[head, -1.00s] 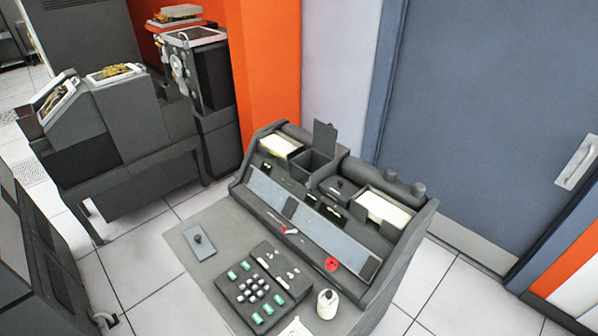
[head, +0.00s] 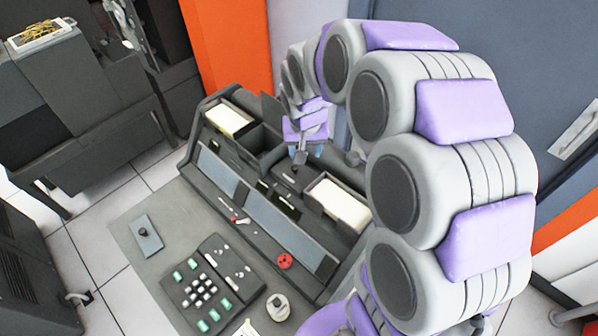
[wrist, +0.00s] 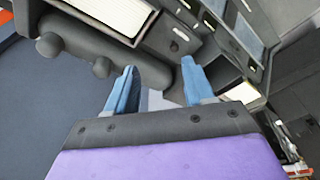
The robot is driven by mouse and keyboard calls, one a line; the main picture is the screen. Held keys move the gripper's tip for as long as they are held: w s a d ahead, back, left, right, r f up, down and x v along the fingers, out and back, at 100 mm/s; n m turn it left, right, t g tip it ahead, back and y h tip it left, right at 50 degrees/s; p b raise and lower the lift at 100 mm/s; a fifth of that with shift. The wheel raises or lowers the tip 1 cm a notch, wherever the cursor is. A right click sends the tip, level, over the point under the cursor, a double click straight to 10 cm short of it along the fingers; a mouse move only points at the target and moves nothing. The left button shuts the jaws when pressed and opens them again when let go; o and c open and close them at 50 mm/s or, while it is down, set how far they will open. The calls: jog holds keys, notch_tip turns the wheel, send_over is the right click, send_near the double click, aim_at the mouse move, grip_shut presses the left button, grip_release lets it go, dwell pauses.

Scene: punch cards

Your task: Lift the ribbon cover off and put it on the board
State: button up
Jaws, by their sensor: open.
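A dark grey knobbed cover (head: 287,172), which looks like the ribbon cover, sits in the top of the punch console between the open bin and the right card tray. The wrist view also shows this cover (wrist: 172,38) with its small dark knob. My gripper (head: 305,152) is above and behind it, near the console's back edge. In the wrist view my blue fingers (wrist: 160,72) are spread and empty, with the knob apart from them. The flat grey desk surface (head: 150,275), possibly the board, lies in front of the console. A bluish plate with a knob (head: 147,238) lies on it.
An open bin (head: 262,143) with a raised lid stands left of the cover. White cards fill the left tray (head: 229,117) and right tray (head: 340,204). A keyboard (head: 208,284) and a bottle (head: 278,306) are on the desk. A blue door (head: 545,60) is behind.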

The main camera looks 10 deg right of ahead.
jog(key=w+a+f, duration=0.1)
jog(key=w+a, duration=0.1)
jog(key=w, duration=0.3)
jog(key=b, duration=0.1)
send_near(295, 167)
jog(key=f, duration=0.3)
jog(key=shift+w+a+f+t, duration=0.3)
jog(key=shift+w+t, duration=0.1)
jog(key=shift+a+f, duration=0.1)
jog(key=shift+a, duration=0.2)
jog(key=shift+a+f+b, duration=0.1)
jog(key=shift+f+b, duration=0.15)
jog(key=shift+b, duration=0.1)
jog(key=f, duration=0.1)
jog(key=d+f, duration=0.1)
jog(key=f, duration=0.1)
jog(key=w+d+f, duration=0.1)
jog(key=shift+d+f+b, duration=0.2)
jog(key=shift+f+b, duration=0.1)
jog(key=shift+b, duration=0.1)
jog(key=shift+a+r, duration=0.15)
jog(key=shift+a, duration=0.65)
jog(key=c, duration=0.3)
jog(key=shift+a, duration=0.1)
jog(key=shift+c, duration=0.9)
jog(key=shift+d, duration=0.6)
jog(key=c, duration=0.4)
grip_shut()
